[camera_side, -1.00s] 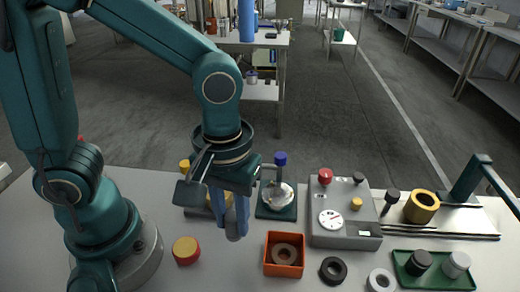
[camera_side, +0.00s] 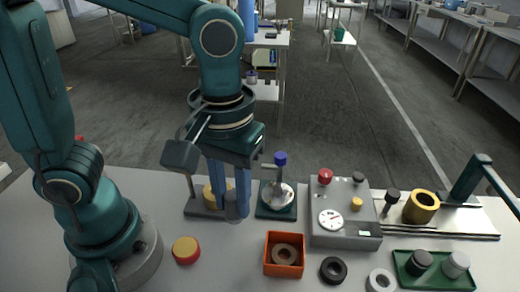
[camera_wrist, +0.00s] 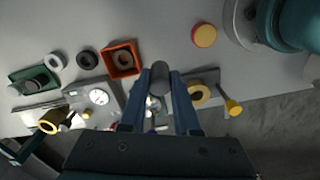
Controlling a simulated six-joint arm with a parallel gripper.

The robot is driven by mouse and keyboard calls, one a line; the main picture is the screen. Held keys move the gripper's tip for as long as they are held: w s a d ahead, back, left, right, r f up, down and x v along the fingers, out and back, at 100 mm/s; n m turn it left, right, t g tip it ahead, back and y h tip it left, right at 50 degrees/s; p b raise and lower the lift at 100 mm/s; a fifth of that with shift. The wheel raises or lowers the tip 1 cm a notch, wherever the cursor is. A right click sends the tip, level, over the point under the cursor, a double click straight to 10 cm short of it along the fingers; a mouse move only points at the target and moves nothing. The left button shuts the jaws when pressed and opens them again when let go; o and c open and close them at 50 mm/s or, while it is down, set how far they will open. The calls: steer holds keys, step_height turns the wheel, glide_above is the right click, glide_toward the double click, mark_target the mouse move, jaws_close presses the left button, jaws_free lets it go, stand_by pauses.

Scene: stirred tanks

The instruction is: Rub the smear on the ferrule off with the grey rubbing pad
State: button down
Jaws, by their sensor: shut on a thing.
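My gripper (camera_side: 232,212) is shut on the grey rubbing pad (camera_side: 237,212), a dark grey cylinder between the blue fingertips. The pad also shows in the wrist view (camera_wrist: 160,76). A brass ring (camera_side: 209,196) on a grey stand (camera_side: 194,208) is partly hidden behind my fingers in the side view. In the wrist view this ring (camera_wrist: 200,95) lies right of the pad, apart from it. A second brass ring (camera_side: 422,206) stands at the right by the rails. I cannot tell which ring is the ferrule, and I can make out no smear.
A green-based fixture with a blue knob (camera_side: 280,158) stands close right of my fingers. A grey control box (camera_side: 343,238), an orange bin (camera_side: 270,268) and a green tray (camera_side: 432,282) lie further right. A red-and-yellow cylinder (camera_side: 186,250) is at front left.

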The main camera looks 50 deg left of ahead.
steer(key=w+r, duration=0.2)
steer(key=w, duration=0.6)
steer(key=shift+n, duration=0.3)
steer(key=shift+w+a+f, duration=0.75)
steer(key=shift+w+f, duration=0.05)
steer(key=shift+f, duration=0.4)
steer(key=shift+w+a+f, duration=0.75)
steer(key=shift+w+f, duration=0.1)
steer(key=shift+f, duration=0.35)
steer(key=shift+w+a+f, duration=0.75)
steer(key=shift+w+f, duration=0.05)
steer(key=shift+f, duration=0.4)
steer(key=shift+f, duration=1)
steer(key=shift+w, duration=0.1)
